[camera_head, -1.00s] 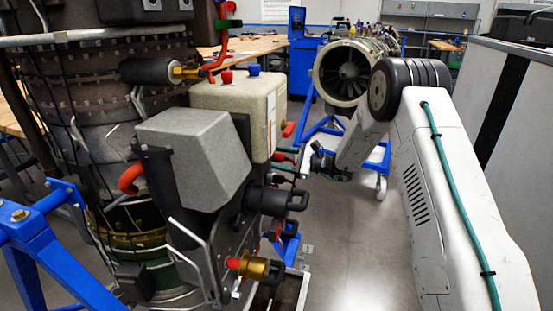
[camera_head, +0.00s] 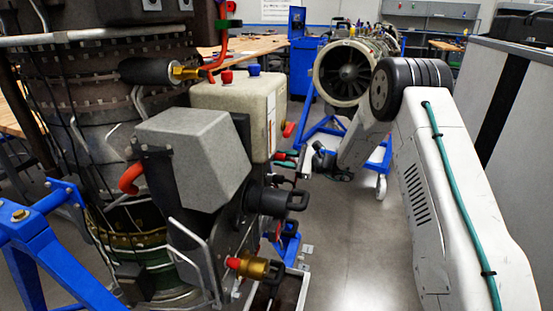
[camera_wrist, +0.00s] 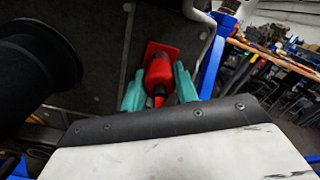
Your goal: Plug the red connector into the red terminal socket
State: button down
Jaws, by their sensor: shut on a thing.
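My gripper (camera_wrist: 159,88) has two teal fingers, shut around the red connector (camera_wrist: 158,74) from both sides in the wrist view. A flat red plate, seemingly the red terminal socket (camera_wrist: 160,48), sits on the dark panel directly beyond the connector. The connector overlaps it in the picture; I cannot tell how far, if at all, it is inserted. In the head view, my gripper (camera_head: 284,161) is small, at the right side of the engine accessories, and the connector and socket are largely hidden there.
A black cylinder (camera_wrist: 30,70) stands close at the left in the wrist view. In the head view, a grey box (camera_head: 190,160), a cream tank (camera_head: 235,110) and black plugs (camera_head: 270,200) crowd the engine's side. Floor to the right is clear.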

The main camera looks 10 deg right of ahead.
jog(key=shift+s+d, duration=0.25)
jog(key=shift+d, duration=0.15)
jog(key=shift+v, duration=1.45)
jog(key=v, duration=0.4)
jog(key=s+a+f, duration=0.2)
jog(key=s+f, duration=0.3)
jog(key=s, duration=0.7)
jog(key=s+a+f, duration=0.2)
jog(key=s+f, duration=0.4)
jog(key=s, duration=0.5)
jog(key=shift+s+a, duration=0.15)
jog(key=shift+s, duration=0.2)
